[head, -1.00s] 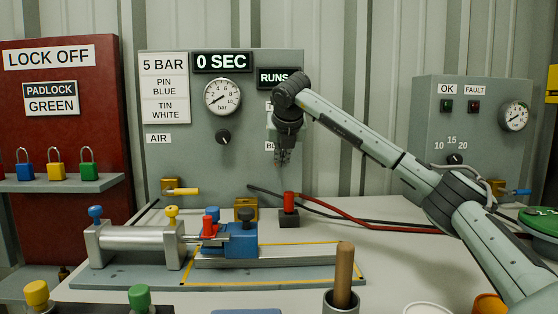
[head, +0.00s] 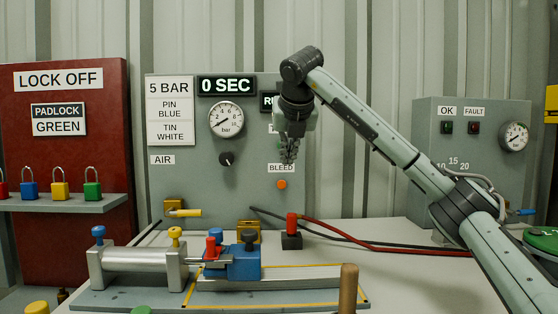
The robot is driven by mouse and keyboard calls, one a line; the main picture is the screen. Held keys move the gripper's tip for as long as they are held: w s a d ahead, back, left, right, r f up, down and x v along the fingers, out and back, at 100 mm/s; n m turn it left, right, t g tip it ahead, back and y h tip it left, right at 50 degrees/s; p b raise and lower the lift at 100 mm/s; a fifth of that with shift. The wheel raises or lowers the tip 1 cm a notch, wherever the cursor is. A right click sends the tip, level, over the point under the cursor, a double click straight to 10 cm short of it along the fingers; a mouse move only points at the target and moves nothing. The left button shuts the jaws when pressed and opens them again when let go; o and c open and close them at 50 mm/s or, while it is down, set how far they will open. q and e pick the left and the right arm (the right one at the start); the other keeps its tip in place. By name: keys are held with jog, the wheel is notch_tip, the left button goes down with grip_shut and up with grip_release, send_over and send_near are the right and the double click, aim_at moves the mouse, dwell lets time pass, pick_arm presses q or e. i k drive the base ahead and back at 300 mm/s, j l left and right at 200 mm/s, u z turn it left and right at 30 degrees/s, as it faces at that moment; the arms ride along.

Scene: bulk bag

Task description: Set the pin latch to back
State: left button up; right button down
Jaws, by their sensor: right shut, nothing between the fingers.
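My right gripper (head: 289,157) is shut and empty, pointing down in front of the grey panel, above and apart from the block. My left gripper is not in view.
An orange button (head: 282,184) under the BLEED label is just below my gripper. A red plug (head: 292,224) with hoses stands behind the rail. A wooden handle (head: 348,289) rises at the front. Padlocks (head: 60,183) stand on the left shelf. The table's right middle is mostly clear.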

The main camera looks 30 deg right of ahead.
aim_at(214, 252)
jog(key=k+j, duration=1.05)
jog(key=k, duration=0.25)
